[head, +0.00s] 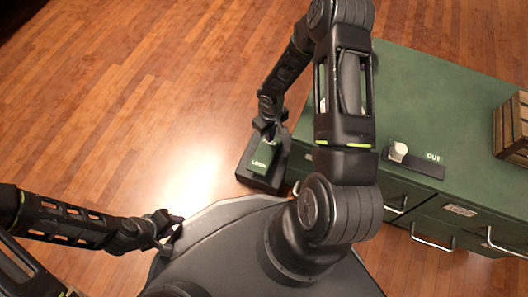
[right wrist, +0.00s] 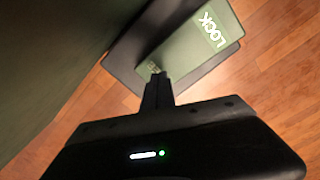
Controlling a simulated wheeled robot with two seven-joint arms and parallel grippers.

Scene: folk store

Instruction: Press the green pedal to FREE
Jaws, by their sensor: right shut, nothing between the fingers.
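The green pedal (head: 264,158) sits on a dark base on the floor, beside the green cabinet. Its LOCK lettering faces me at the near end, and it also shows in the right wrist view (right wrist: 205,45). My right gripper (head: 267,131) is shut and empty, pointing down at the pedal's far end. In the right wrist view its fingertips (right wrist: 158,77) overlap the pedal's end opposite LOCK, beside small, partly hidden lettering. I cannot tell whether they touch it. My left gripper (head: 175,231) is open and empty, away from the pedal at the lower left.
The green cabinet (head: 430,85) with metal-handled drawers stands right of the pedal. On its top are a dark plate with a pale knob (head: 398,151) marked OUT, and a wooden crate (head: 512,130). The wooden floor at left is clear.

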